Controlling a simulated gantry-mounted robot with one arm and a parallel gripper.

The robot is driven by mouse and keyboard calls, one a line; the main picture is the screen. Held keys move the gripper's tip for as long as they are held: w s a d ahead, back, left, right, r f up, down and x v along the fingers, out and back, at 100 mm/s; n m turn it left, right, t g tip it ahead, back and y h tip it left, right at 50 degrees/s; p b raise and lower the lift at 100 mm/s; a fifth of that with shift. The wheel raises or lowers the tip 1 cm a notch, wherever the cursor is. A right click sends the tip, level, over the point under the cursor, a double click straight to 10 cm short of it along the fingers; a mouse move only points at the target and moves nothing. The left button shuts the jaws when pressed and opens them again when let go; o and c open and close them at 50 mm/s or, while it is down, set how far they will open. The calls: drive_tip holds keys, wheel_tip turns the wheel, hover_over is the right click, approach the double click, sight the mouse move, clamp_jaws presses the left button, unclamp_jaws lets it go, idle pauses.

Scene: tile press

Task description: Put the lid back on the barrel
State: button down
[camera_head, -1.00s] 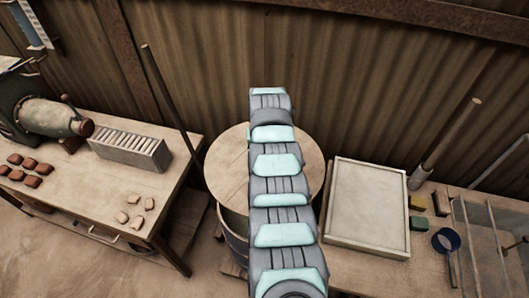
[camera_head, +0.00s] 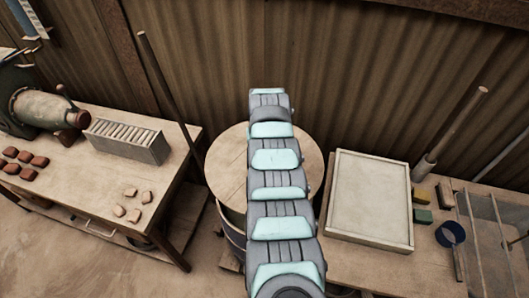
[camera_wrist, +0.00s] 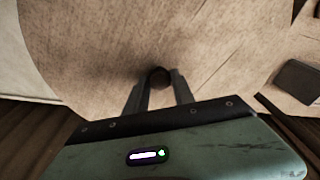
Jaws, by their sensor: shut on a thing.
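The lid (camera_head: 226,166), a round, flat wooden disc, shows in the head view, partly covered by my arm. It fills much of the wrist view as a pale wooden surface (camera_wrist: 90,45). My gripper (camera_wrist: 158,84) is shut on the dark round knob (camera_wrist: 159,76) at the lid's middle. In the head view the gripper is hidden behind my arm. The barrel (camera_head: 233,238) shows below the lid's near left edge, with part of its rim and side in view. The lid looks above the barrel, but I cannot tell whether they touch.
A wooden table (camera_head: 75,180) with a slotted block (camera_head: 128,140) and small tiles stands left. A pale framed tray (camera_head: 368,196) sits close to the lid's right, on a bench. A leaning pole (camera_head: 165,85) stands behind left. A corrugated wall closes the back.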

wheel_tip(320, 180, down, 12)
drive_tip(key=b, duration=1)
drive_tip(key=shift+r+b, duration=0.15)
drive_tip(key=shift+b, duration=0.15)
idle(0.8)
idle(0.5)
drive_tip(key=shift+f+b, duration=1.9)
drive_tip(key=shift+f, duration=0.1)
drive_tip(key=shift+f+b, duration=1.75)
idle(1.1)
